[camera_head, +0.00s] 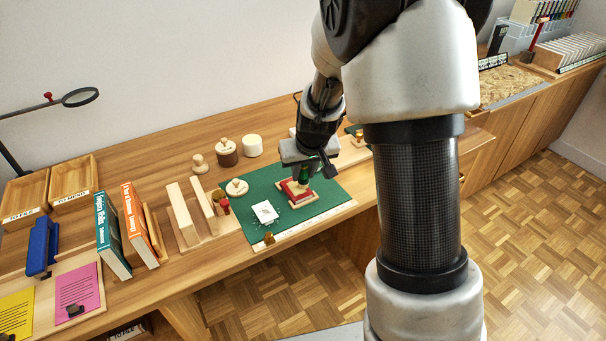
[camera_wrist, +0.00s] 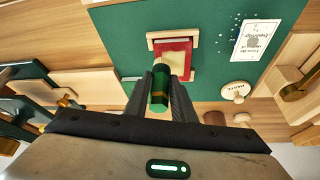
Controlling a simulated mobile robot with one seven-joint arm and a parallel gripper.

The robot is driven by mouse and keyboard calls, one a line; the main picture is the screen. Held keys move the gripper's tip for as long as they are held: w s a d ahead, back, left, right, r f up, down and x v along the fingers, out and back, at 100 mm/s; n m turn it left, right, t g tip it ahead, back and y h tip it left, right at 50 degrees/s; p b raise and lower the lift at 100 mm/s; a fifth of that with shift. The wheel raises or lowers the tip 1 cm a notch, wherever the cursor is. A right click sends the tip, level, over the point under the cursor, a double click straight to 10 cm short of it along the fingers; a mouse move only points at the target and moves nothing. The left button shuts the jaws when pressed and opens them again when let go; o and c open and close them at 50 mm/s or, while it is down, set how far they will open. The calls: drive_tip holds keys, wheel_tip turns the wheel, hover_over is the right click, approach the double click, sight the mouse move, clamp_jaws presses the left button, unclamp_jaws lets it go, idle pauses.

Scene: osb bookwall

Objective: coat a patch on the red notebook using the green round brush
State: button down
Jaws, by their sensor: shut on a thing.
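The red notebook (camera_head: 297,189) lies in a light wooden holder on the green mat (camera_head: 330,193). In the wrist view the red notebook (camera_wrist: 187,56) shows a pale yellowish patch on its face, partly covered by the brush. My gripper (camera_head: 304,165) is over the notebook. The brush also shows as a small green piece below my gripper in the head view (camera_head: 304,174). The brush tip is hidden, so I cannot tell whether it touches the notebook.
A white printed card (camera_head: 265,212) lies on the mat left of the notebook. Wooden rails (camera_head: 195,213), upright books (camera_head: 112,236) and trays (camera_head: 73,180) stand further left.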

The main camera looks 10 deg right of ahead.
drive_tip(key=shift+r+p, duration=2.7)
drive_tip(key=shift+r, duration=1.35)
drive_tip(key=shift+w, duration=0.1)
